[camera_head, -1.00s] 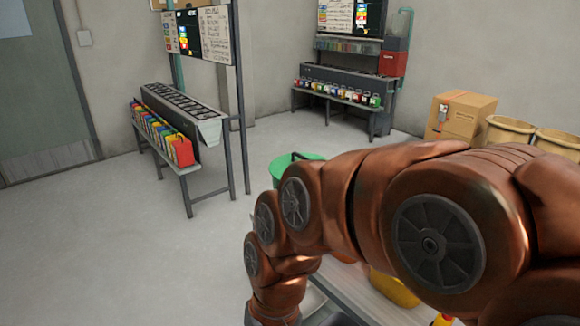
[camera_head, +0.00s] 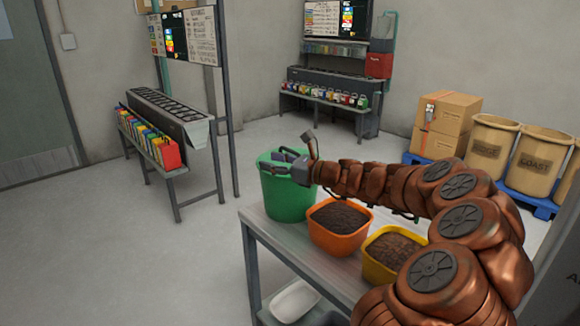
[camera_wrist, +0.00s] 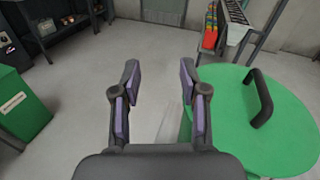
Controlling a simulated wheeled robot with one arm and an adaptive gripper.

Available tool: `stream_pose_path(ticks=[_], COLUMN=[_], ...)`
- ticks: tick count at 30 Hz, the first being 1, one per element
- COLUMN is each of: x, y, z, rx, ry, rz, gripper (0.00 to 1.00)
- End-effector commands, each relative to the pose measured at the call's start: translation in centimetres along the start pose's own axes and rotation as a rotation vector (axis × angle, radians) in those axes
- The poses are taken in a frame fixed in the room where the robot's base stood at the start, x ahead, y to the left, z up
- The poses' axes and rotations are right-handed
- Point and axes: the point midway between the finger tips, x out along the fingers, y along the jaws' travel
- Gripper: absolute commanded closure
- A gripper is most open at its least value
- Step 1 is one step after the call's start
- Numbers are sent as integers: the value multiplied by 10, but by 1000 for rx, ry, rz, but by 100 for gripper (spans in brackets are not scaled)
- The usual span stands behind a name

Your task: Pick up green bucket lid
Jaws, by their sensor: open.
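The green bucket (camera_head: 287,195) stands at the far left end of the table, and my gripper (camera_head: 278,159) is at its top. In the wrist view the round green lid (camera_wrist: 275,145) fills the lower right, with a dark arched handle (camera_wrist: 261,98) on it. My gripper, also in the wrist view (camera_wrist: 160,80), is open with nothing between its fingers. It lies left of the handle and does not hold it. The head view shows the lid only in part, behind my gripper. I cannot tell the height of my fingers above the lid.
On the table (camera_head: 268,231), an orange bin (camera_head: 337,240) and a yellow bin (camera_head: 378,270) hold brown grounds. A bench with coloured containers (camera_head: 165,152) stands at left. Tan barrels (camera_head: 487,150) and cardboard boxes (camera_head: 447,112) stand at right. The floor at left is clear.

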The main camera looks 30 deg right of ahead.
Motion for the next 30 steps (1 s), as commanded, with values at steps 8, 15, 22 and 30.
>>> stream_pose_path(ticks=[8,15,22,30], x=[-57,-52,-34,-1], y=[-106,-120,-123,-132], z=[-53,-58,-55,-50], rx=[283,312,309,307], ry=[-57,-63,-64,-62], rz=[-264,-290,-286,-286], gripper=[56,56,56,56])
